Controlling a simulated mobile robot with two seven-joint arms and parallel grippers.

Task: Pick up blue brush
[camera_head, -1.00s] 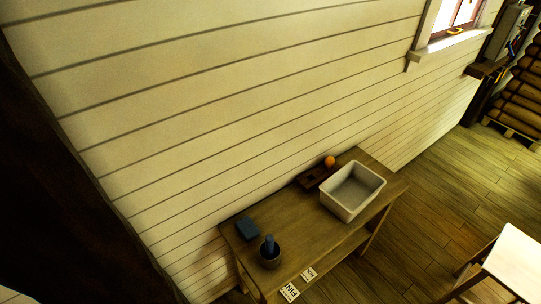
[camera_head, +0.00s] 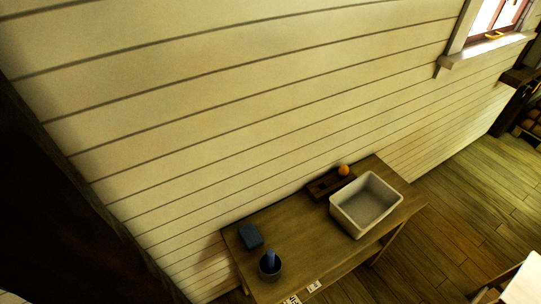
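Two blue things are on the wooden table (camera_head: 300,235) against the wall. A flat blue block-like thing (camera_head: 250,236) lies near the table's left end. A blue upright thing (camera_head: 269,258), perhaps a handle, stands in a dark round pot (camera_head: 270,272) close to the front edge. I cannot tell from this distance which of the two is the brush. Neither of my grippers is in view.
A white basin (camera_head: 365,205) sits at the table's right end. Beside it is a dark wooden tray (camera_head: 328,186) with an orange ball-like thing (camera_head: 344,170). White labels (camera_head: 314,286) show at the table's front. A pale table (camera_head: 524,284) stands at lower right. Floor (camera_head: 465,205) between is clear.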

